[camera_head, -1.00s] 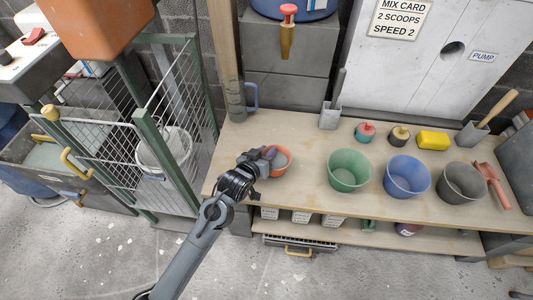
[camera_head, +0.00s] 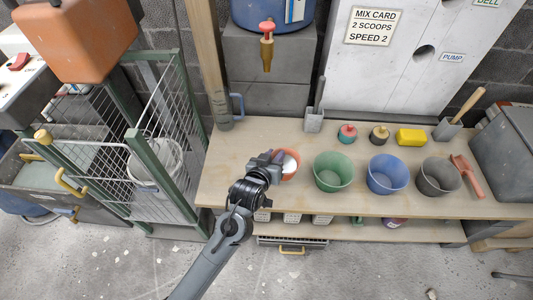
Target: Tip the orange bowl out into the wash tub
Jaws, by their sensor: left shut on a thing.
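The orange bowl (camera_head: 291,174) is over the left part of the wooden bench, left of the green bucket. Its inside shows a whitish patch, and I cannot tell what it is. My left gripper (camera_head: 276,160) is shut on the bowl at its left rim, and the fingers hide part of that side. I cannot tell whether the bowl is clear of the bench. A grey tub (camera_head: 30,187) with pale contents stands at the far left, partly behind the wire cage; it looks like the wash tub. My right gripper is not in view.
A green-framed wire cage (camera_head: 160,150) with a white bucket (camera_head: 150,172) inside stands between bench and tub. Green (camera_head: 333,175), blue (camera_head: 387,175) and grey (camera_head: 437,178) buckets line the bench. A wooden post (camera_head: 208,60) rises behind the bench's left end.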

